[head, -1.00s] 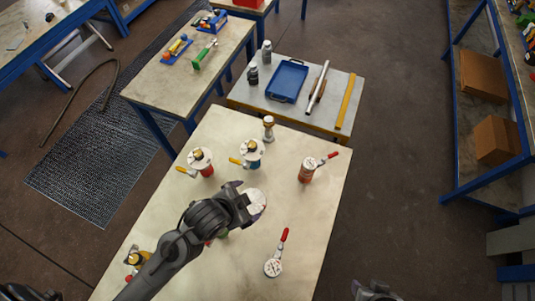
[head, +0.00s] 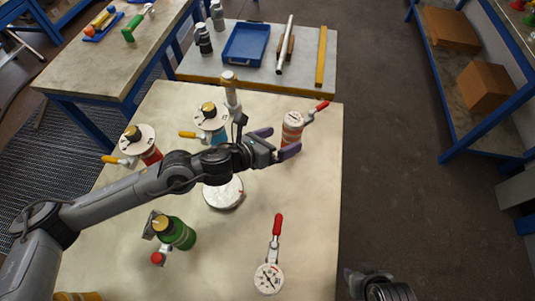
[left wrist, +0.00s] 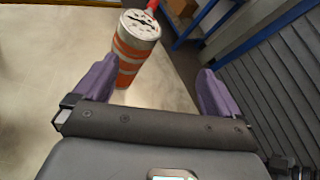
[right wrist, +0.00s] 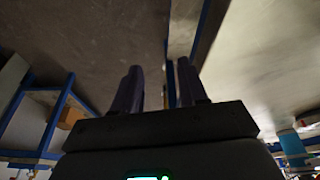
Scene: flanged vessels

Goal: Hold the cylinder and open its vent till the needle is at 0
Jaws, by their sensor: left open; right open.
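An orange cylinder with pale bands (head: 291,133) stands upright near the table's right edge. Its top carries a white gauge face, and a red-handled lever (head: 317,111) sticks out to the upper right. The cylinder also shows in the left wrist view (left wrist: 133,55), ahead of the jaws and nearer the left finger; the needle's reading is too small to tell. My left gripper (head: 279,142) is open and empty, its purple fingers just short of the cylinder. My right gripper (right wrist: 160,85) is open and empty, off the table; in the head view only its arm end shows at the bottom right.
Another gauge with a red lever (head: 268,278) is at the table's front. A green vessel (head: 178,232), a white disc (head: 224,193), a blue vessel (head: 211,122) and a red vessel (head: 145,147) stand around my left arm.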

